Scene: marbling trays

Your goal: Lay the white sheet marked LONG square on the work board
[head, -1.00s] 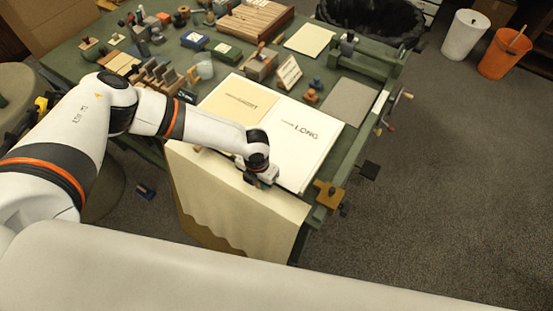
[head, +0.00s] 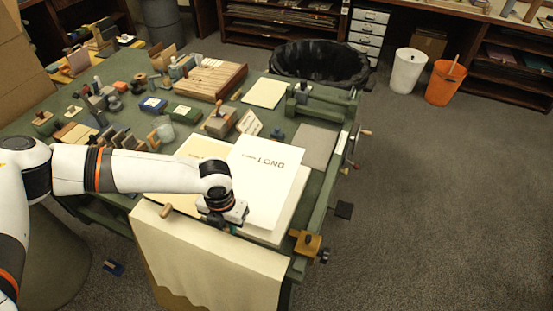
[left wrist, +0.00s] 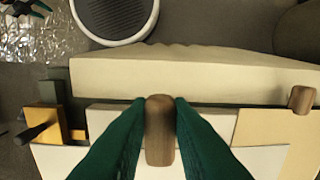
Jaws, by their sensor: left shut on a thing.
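The white sheet marked LONG (head: 262,190) shows in the head view, turned slightly and overlapping a tan sheet (head: 203,147) on its left. It appears raised; its exact height is unclear. A pale board (head: 283,224) shows beneath its right and front edges; I take this as the work board. My left gripper (head: 228,216) is at the sheet's near edge. In the left wrist view its green fingers (left wrist: 160,112) are shut on a wooden peg-like grip (left wrist: 160,145), over a pale edge. The grip's attachment to the sheet is hidden. My right gripper is out of view.
A second wooden grip (head: 166,210) sits at the tan sheet's near edge. A cream cloth (head: 205,262) hangs at the front. A yellow-brown clamp (head: 306,243) is at the near right corner. A grey panel (head: 315,146) lies behind right. Blocks and tools crowd the table's left.

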